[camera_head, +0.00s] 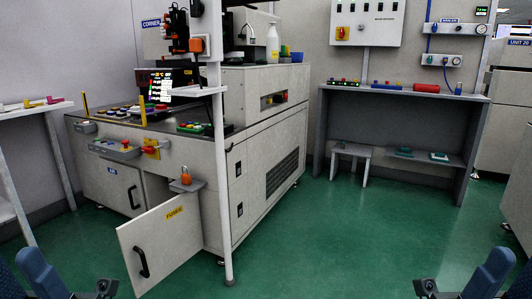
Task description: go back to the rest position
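My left arm comes in at the bottom left corner, with a blue link and a dark end, the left gripper (104,288), cut by the lower edge. My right arm shows at the bottom right corner, with its dark end, the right gripper (427,288), also at the lower edge. Both grippers are small and partly out of frame, so their fingers cannot be made out. Nothing is seen held in either one. Both appear apart from the machine and the furniture.
A grey machine cabinet (262,185) stands left of centre. Its lower door (165,245) labelled "FUSES" is open toward me, near a white post (222,190). A bench (400,93) stands at the back right, a shelf (30,108) at left. Green floor (340,240) is clear ahead.

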